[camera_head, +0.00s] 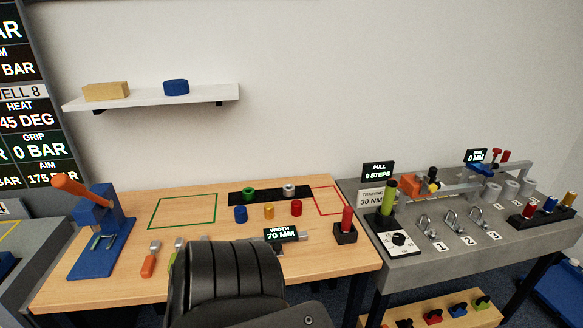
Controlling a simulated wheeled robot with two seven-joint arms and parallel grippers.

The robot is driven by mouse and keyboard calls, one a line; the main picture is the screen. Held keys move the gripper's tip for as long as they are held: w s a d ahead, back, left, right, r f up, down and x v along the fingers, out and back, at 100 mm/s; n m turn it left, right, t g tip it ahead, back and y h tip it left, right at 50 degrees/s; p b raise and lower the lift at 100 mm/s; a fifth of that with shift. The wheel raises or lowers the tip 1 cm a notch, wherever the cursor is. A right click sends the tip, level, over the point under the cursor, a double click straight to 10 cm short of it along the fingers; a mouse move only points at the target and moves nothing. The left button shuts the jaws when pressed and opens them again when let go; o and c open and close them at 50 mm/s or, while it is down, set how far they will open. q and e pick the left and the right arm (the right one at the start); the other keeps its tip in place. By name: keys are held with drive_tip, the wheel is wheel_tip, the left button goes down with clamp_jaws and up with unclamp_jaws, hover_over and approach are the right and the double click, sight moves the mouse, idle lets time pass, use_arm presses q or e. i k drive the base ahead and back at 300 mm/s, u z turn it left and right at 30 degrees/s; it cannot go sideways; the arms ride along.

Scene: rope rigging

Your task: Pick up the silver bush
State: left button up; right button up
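The silver bush (289,190) is a short, hollow metal ring. It stands on the black strip (270,196) at the back of the wooden bench, right of a green bush (249,194). Nothing touches it from above. Neither of my grippers shows in the head view. A black ribbed link, which looks like part of my own arm, rises at the bottom middle and hides the bench's front; I cannot tell which arm it is.
Blue (240,214), gold (269,211) and red (297,208) bushes stand before the strip. A width gauge (285,234) and a red-handled tool (346,226) are nearer. A blue press (104,232) stands left. A shelf (152,98) hangs above. The green outline (183,211) is empty.

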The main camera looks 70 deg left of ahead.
sight(289, 188)
drive_tip(key=z, duration=0.05)
drive_tip(key=i, duration=2.3)
drive_tip(key=u, duration=2.4)
